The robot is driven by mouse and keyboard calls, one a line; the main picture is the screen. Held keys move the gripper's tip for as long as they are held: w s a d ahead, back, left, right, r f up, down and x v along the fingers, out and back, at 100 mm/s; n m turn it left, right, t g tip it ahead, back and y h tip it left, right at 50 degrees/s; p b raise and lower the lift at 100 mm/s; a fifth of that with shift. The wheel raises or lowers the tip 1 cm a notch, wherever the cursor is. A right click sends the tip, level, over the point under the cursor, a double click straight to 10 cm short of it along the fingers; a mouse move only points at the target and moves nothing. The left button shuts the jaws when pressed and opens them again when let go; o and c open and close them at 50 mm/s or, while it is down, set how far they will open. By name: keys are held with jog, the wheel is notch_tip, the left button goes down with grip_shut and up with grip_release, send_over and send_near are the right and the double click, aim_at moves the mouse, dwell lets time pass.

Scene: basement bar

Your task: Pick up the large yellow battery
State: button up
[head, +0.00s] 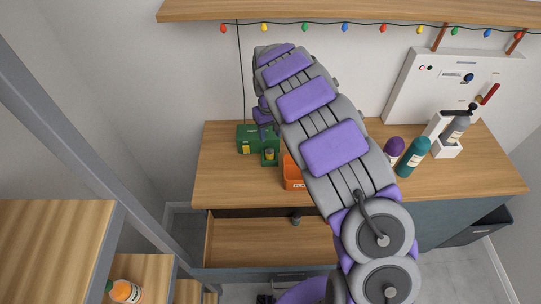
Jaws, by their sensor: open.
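My arm reaches up and back over the wooden counter, and its far end bends down on the left. My gripper (264,118) shows partly there, beside and above a green box (249,138); its fingertips are mostly hidden behind the arm. It is open. A small green holder (270,162) stands in front of the box, with a small yellow and grey thing (270,153) in it. That thing may be the large yellow battery, but it is too small to tell.
An orange bin (293,180) is partly hidden by my arm. An open drawer (255,242) below the counter (225,175) holds a small dark object (296,220). Purple (394,148) and teal bottles (414,157) stand right. A shelf (350,10) hangs above; wooden steps (50,245) stand left.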

send_over(270, 150)
jog(key=f, duration=0.4)
jog(key=shift+s+a+f, duration=0.15)
jog(key=shift+a+f, duration=0.2)
jog(key=shift+a, duration=0.05)
jog(key=shift+d+f, duration=0.2)
jog(key=shift+f, duration=0.15)
notch_tip(270, 150, down, 5)
jog(key=shift+d+r+b, duration=0.15)
jog(key=shift+b, duration=0.55)
jog(key=shift+a, duration=0.2)
jog(key=shift+c, duration=0.6)
jog(key=shift+d, duration=0.15)
grip_shut()
